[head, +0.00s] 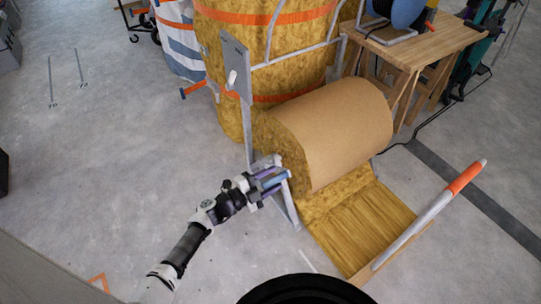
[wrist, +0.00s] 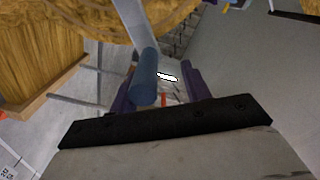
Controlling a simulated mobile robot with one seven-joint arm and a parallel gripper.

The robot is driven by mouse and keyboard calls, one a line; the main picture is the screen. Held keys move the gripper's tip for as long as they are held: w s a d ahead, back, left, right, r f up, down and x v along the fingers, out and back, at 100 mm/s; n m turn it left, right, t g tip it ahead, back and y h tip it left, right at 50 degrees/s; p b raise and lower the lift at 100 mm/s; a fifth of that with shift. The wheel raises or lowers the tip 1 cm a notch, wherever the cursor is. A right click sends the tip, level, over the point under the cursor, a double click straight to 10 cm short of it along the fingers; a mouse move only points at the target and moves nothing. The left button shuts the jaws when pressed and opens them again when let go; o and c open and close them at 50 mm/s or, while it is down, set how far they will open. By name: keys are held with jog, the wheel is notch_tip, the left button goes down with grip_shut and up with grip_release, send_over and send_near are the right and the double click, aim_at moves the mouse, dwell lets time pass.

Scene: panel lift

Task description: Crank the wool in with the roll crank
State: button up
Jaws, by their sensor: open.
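The wool roll (head: 345,125), brown-backed with yellow wool, sits on a grey metal frame, and a sheet of wool (head: 365,225) hangs down from it to the floor. The blue crank handle (head: 276,181) is at the roll's left end, on a grey crank arm. My gripper (head: 268,178) is open at this handle. In the wrist view the blue handle (wrist: 146,78) lies between my purple fingers (wrist: 158,75), nearer the left finger. A gap shows between it and the right finger. I cannot tell whether the left finger touches it.
A grey plate with a white knob (head: 232,79) stands on the frame's left post. Large wrapped wool rolls (head: 285,45) are behind. A wooden table (head: 415,45) is at back right. An orange-ended bar (head: 430,215) lies along the sheet's front edge.

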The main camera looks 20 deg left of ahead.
notch_tip(320, 180, up, 18)
jog(key=p, duration=0.3)
jog(key=shift+r, duration=0.15)
